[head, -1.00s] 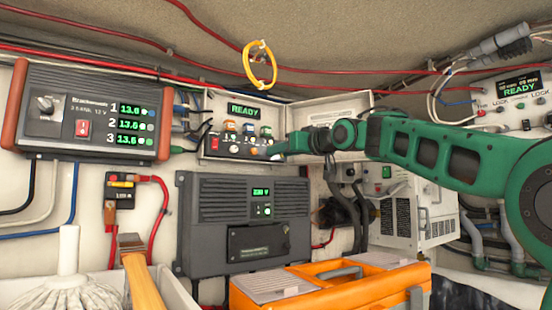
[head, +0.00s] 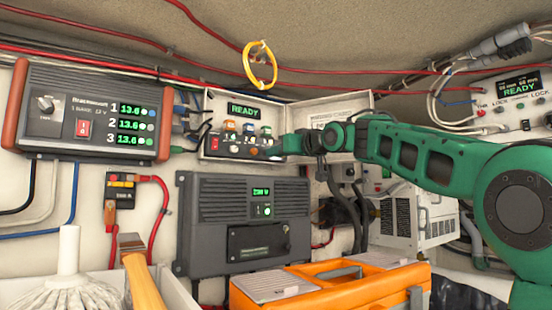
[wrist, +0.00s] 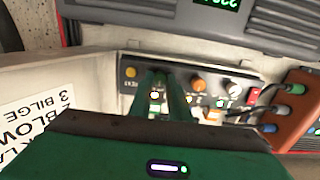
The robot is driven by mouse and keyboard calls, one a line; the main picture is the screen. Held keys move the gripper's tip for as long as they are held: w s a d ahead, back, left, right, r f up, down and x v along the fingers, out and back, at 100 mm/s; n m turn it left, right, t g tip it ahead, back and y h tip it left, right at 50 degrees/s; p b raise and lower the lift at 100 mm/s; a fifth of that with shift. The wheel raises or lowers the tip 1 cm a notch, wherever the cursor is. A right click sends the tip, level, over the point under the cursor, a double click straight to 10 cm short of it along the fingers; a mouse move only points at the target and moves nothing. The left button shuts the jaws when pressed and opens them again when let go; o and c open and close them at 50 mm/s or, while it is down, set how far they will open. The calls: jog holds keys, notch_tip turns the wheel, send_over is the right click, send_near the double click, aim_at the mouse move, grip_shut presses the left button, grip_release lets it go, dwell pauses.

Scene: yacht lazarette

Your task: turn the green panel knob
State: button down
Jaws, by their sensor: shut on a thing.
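The panel (head: 207,118) is a white box with its lid open and a lit READY display (head: 244,111). It has a row of coloured controls. My gripper (wrist: 163,82) reaches its face from the right and is shut on a control between the orange knob and the yellow button. In the wrist view the fingers cover that control, so its green colour does not show. The orange knob (wrist: 197,83) and white knob (wrist: 232,89) stand beside the fingers. In the head view my gripper (head: 275,149) hides the right end of the control row.
The open lid (head: 345,105) stands close to the right of my gripper. Cables and plugs (wrist: 288,88) lie beside the panel. A grey charger unit (head: 210,225) is mounted below it, and an orange toolbox (head: 330,295) stands lower still. A yellow ring (head: 247,66) hangs above.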

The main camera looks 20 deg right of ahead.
jog(key=shift+d, duration=0.1)
jog(key=shift+f+n, duration=0.1)
jog(key=shift+n, duration=4.2)
jog(key=c, duration=1.7)
grip_release()
jog(key=shift+o, duration=0.2)
jog(key=v, duration=1)
jog(key=shift+s, duration=0.3)
